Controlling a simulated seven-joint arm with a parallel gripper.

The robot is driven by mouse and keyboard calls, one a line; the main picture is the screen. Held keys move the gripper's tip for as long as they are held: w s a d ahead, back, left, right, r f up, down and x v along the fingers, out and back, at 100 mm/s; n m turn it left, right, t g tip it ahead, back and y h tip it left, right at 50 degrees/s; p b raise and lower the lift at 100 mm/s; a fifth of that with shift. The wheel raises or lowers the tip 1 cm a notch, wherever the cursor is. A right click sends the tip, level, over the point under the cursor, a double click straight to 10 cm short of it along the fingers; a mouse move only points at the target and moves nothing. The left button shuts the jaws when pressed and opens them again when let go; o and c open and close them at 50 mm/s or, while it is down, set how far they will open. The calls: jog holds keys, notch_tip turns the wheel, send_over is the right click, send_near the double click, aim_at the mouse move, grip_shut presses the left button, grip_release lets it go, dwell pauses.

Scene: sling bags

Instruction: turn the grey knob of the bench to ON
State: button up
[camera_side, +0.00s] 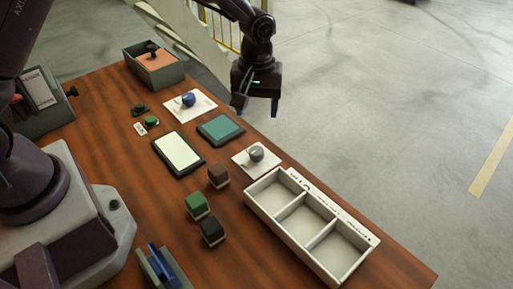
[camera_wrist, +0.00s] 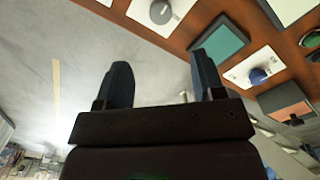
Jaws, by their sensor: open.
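The grey knob (camera_side: 256,153) sits on a white square plate (camera_side: 241,160) on the wooden bench, left of the white compartment tray. In the wrist view the grey knob (camera_wrist: 160,12) shows at the top edge, on its white plate (camera_wrist: 186,9). Its pointer direction and any markings are too small to read. My gripper (camera_side: 256,108) is above the far right edge of the bench, up and apart from the knob. In the wrist view my gripper (camera_wrist: 162,85) has its two fingers spread with nothing between them.
A blue knob (camera_side: 188,99) on a similar plate stands farther back. A teal pad (camera_side: 221,129) and a white pad (camera_side: 179,153) lie nearby. Brown, green and black blocks (camera_side: 198,205) stand in front. A three-part white tray (camera_side: 311,226) lies at the right edge. An open box (camera_side: 171,73) stands at the back.

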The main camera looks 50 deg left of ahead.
aim_at(257, 150)
notch_tip(257, 150, down, 13)
jog(key=shift+r, duration=0.1)
dwell(0.4)
jog(key=c, duration=0.9)
